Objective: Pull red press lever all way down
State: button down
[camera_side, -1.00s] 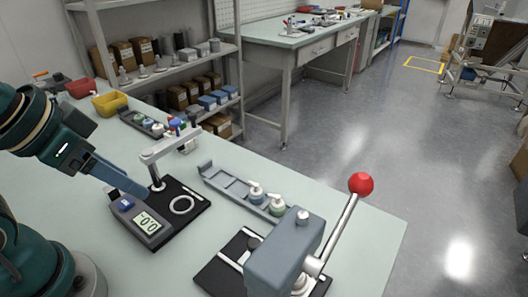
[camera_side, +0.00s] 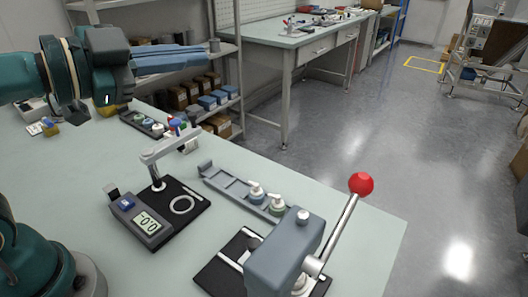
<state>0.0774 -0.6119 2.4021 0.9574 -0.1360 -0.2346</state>
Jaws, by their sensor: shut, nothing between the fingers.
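The press (camera_side: 282,262) stands at the front of the bench, a grey-blue head on a black base. Its lever (camera_side: 338,231) rises up and to the right, with a red ball (camera_side: 361,184) on its top end. My gripper (camera_side: 205,58) is at the upper left, raised above the bench and pointing right. Its blue fingers are shut and hold nothing. It is well apart from the lever, to the left of it in the picture.
A gauge with a digital readout (camera_side: 148,221) and a post stands left of the press. A grey tray (camera_side: 228,184) holding small capped bottles lies behind the press. Another tray (camera_side: 136,119) with coloured caps lies farther back. The bench's right side (camera_side: 372,240) is clear.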

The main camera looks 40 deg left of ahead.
jog(key=s+d+f+m+g+h, duration=0.2)
jog(key=s+d+m+g+h, duration=0.1)
jog(key=d+m, duration=0.3)
jog(key=s+d+f+m+g+h, duration=0.3)
jog(key=s+d+m+g+h, duration=0.1)
jog(key=m, duration=0.4)
jog(key=d+g+h, duration=0.1)
jog(key=d+h, duration=0.1)
jog(key=shift+d+g, duration=0.3)
jog(key=shift+d, duration=0.05)
send_over(341, 224)
jog(key=s+a, duration=0.2)
jog(key=a, duration=0.1)
jog(key=f, duration=0.3)
jog(key=shift+w+a+f, duration=0.15)
jog(key=shift+w+a, duration=0.05)
jog(key=shift+w, duration=0.05)
jog(key=shift+w+d+f, duration=0.2)
jog(key=shift+w+f, duration=0.35)
jog(key=shift+w, duration=0.3)
jog(key=shift+w+d+f, duration=0.2)
jog(key=shift+w+f, duration=0.3)
jog(key=shift+w, duration=0.35)
jog(key=shift+w+f, duration=0.1)
